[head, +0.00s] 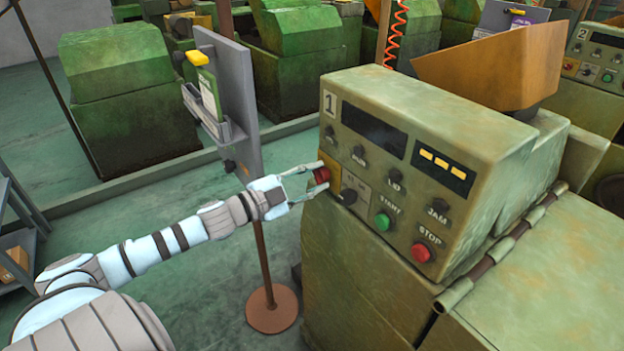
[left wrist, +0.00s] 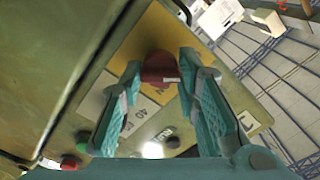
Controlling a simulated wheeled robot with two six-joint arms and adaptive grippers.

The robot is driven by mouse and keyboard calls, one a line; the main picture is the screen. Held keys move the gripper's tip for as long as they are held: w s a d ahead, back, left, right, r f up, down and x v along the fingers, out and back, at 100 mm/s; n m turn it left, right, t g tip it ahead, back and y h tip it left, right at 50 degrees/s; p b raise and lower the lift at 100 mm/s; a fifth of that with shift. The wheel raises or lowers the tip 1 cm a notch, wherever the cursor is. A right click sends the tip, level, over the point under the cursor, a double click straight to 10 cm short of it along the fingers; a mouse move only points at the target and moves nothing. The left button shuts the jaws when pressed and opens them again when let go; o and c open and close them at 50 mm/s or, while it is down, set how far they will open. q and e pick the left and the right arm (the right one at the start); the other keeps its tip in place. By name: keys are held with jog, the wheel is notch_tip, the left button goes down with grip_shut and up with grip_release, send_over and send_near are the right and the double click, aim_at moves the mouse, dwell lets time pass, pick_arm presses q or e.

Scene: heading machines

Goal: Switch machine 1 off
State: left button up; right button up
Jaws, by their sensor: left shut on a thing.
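Machine 1 (head: 400,115) is a worn green cabinet with a "1" plate at the top left of its sloped panel. A red knob (head: 321,174) sits on a yellow plate (head: 333,160) at the panel's left edge. My left gripper (head: 319,178) has its fingers on either side of this knob and is shut on it. The left wrist view shows the red knob (left wrist: 160,68) between the two fingertips. The panel also has a green START button (head: 382,221), a red STOP button (head: 421,252) and a dark display (head: 375,129). My right gripper is not in view.
A grey board (head: 235,95) on a post with a round brown base (head: 272,309) stands just left of the machine, close to my left arm. Three yellow lamps (head: 441,163) show on the panel. Machine 2 (head: 600,100) stands behind right. A shelf (head: 20,240) is at far left.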

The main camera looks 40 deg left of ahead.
pick_arm(q)
jog(key=shift+n, duration=0.5)
jog(key=o, duration=1.2)
jog(key=shift+c, duration=0.2)
